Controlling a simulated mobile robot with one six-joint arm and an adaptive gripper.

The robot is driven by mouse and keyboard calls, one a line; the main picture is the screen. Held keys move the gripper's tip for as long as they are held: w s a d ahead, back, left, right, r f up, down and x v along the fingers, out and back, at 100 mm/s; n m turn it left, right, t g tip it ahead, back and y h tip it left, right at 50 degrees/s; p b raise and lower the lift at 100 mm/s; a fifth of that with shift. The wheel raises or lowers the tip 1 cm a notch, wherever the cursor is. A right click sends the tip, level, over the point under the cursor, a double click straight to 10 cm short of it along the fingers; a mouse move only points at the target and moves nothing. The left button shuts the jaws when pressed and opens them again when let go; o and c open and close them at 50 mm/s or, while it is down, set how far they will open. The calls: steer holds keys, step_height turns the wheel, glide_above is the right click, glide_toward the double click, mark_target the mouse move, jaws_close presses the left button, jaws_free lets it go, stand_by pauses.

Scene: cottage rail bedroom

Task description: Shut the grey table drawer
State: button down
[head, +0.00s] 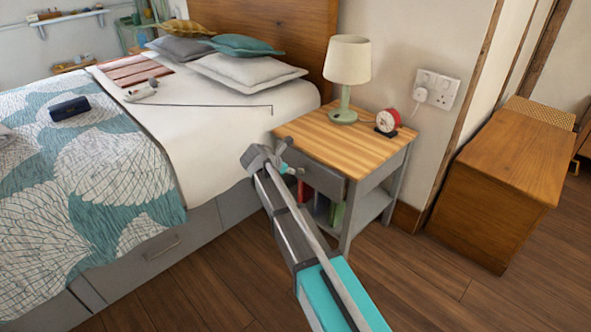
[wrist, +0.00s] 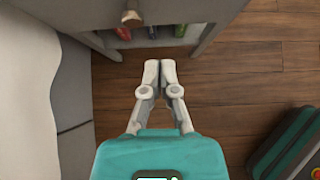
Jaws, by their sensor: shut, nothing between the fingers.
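The grey bedside table (head: 397,172) with a wooden top stands to the right of the bed. Its grey drawer (head: 322,176) is under the top, partly hidden by my arm in the head view. In the wrist view the grey drawer front (wrist: 170,12) lies along the top edge, with a round knob (wrist: 131,18). How far the drawer stands out is hard to tell. My gripper (head: 287,167) is in front of the drawer. In the wrist view its fingertips (wrist: 160,66) are together, empty, and appear apart from the drawer front, below the knob in the picture.
Books (wrist: 152,32) stand on the shelf under the drawer. The bed (head: 178,245) is close on the left. A wooden chest (head: 500,185) stands right, with bare floor before it.

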steer(key=shift+p+v, duration=0.35)
steer(key=shift+v, duration=0.6)
steer(key=c, duration=0.9)
jaws_free()
steer(key=shift+f+b, duration=0.25)
steer(key=shift+b, duration=0.05)
steer(key=o, duration=0.5)
steer(key=shift+w+a+f+b, duration=0.25)
steer(key=shift+f+b, duration=0.3)
steer(key=shift+b, duration=0.3)
steer(key=shift+o, duration=0.7)
steer(key=a+f+t+h+b, duration=0.1)
steer(key=b, duration=0.1)
steer(key=a+f+b, duration=0.1)
steer(key=b, duration=0.2)
steer(key=shift+w+f+t+h, duration=0.35)
steer(key=shift+w+t+h, duration=0.05)
steer(key=b, duration=0.1)
steer(key=a+t+b, duration=0.1)
steer(key=shift+w+a+f+h+b, duration=0.2)
steer(key=shift+f+h+b, duration=0.05)
steer(key=shift+h+b, duration=0.15)
